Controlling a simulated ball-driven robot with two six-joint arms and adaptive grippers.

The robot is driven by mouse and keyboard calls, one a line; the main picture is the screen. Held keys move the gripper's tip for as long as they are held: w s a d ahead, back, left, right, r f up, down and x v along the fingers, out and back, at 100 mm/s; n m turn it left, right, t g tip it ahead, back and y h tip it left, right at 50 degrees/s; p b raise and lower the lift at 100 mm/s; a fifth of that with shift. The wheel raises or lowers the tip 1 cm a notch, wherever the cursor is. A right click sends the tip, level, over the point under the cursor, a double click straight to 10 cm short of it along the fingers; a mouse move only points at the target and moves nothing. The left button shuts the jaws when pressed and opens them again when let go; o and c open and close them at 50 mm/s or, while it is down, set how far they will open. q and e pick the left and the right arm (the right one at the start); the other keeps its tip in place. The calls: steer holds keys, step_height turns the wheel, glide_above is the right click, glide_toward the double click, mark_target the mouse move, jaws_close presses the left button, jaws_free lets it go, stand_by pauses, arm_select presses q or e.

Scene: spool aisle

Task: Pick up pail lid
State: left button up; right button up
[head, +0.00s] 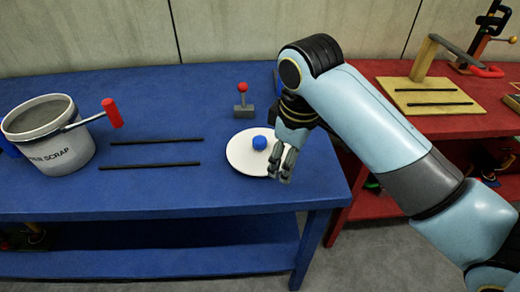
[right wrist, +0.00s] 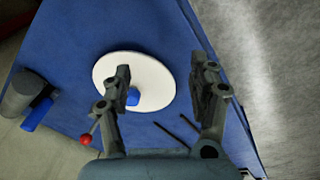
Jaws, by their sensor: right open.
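The pail lid (head: 239,156) is a flat white disc with a blue knob (head: 260,142) at its middle. It lies on the blue table, near the table's right end. My right gripper (head: 284,172) is over the lid's right part in the head view and hides some of its edge. In the right wrist view the lid (right wrist: 155,84) shows with its blue knob (right wrist: 132,97) beside the left finger, partly hidden by it. The right gripper's fingers (right wrist: 165,92) are apart and hold nothing. My left gripper does not show.
Two black strips (head: 150,166) lie between pail and lid. A red-knobbed lever (head: 243,100) stands behind the lid. A red table (head: 450,125) is at right.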

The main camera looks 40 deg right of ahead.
steer(key=w+r+n, duration=0.1)
steer(key=w, duration=0.3)
steer(key=w+r+n+g, duration=0.1)
steer(key=w+r, duration=0.1)
steer(key=w, duration=0.2)
steer(key=w+d+r+n, duration=0.1)
steer(key=w, duration=0.3)
steer(key=shift+w+r+n+g+y, duration=0.1)
steer(key=shift+r+n+g+y, duration=0.2)
steer(key=shift+r, duration=0.05)
steer(key=shift+w+f, duration=0.15)
steer(key=shift+w, duration=0.05)
glide_above(259, 139)
steer(key=f, duration=0.4)
steer(key=shift+w+a+f, duration=0.1)
steer(key=shift+a+f, duration=0.15)
steer(key=f, duration=0.5)
steer(key=shift+d+f, duration=0.25)
jaws_close()
